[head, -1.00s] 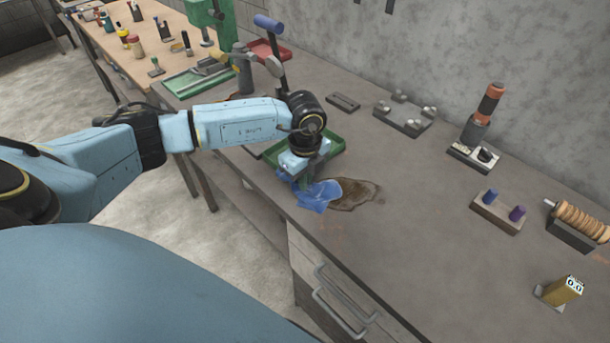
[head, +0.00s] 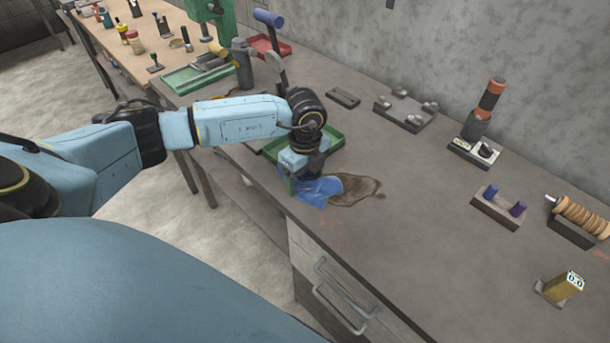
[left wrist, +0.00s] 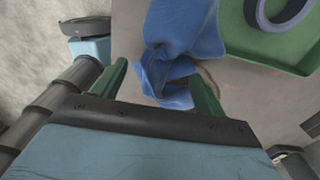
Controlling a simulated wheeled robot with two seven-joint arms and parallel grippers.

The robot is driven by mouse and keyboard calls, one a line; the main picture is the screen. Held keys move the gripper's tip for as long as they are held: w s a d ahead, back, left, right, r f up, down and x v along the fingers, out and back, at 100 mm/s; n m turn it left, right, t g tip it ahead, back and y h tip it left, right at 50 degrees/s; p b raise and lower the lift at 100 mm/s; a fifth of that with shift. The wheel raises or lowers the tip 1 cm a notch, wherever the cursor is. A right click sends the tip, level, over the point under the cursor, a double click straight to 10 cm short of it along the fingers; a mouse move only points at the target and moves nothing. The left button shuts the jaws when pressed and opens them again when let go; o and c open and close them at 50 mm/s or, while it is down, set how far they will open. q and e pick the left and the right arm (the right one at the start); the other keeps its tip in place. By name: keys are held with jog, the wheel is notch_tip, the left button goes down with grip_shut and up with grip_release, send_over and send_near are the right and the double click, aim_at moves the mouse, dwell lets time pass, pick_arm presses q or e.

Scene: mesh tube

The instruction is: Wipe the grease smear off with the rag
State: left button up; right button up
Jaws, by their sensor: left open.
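The blue rag (head: 320,190) lies crumpled on the grey bench near its front edge, over the left end of the brown grease smear (head: 357,189). My left gripper (head: 302,187) is low over the bench at the rag's left side. In the left wrist view its two green fingers (left wrist: 162,92) stand wide apart, with part of the rag (left wrist: 182,40) lying between and beyond them. Only a thin bit of the smear (left wrist: 208,78) shows there beside the rag. My right gripper is in neither view.
A green tray (head: 334,143) is just behind my left gripper; it also shows in the left wrist view (left wrist: 290,55). A hammer-like tool (head: 270,45) stands behind. To the right are a block with two pegs (head: 498,208) and a yellow block (head: 562,287).

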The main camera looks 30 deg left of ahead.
pick_arm(q)
jog(key=shift+f+b, duration=0.8)
jog(key=shift+f, duration=0.4)
grip_shut()
dwell(0.5)
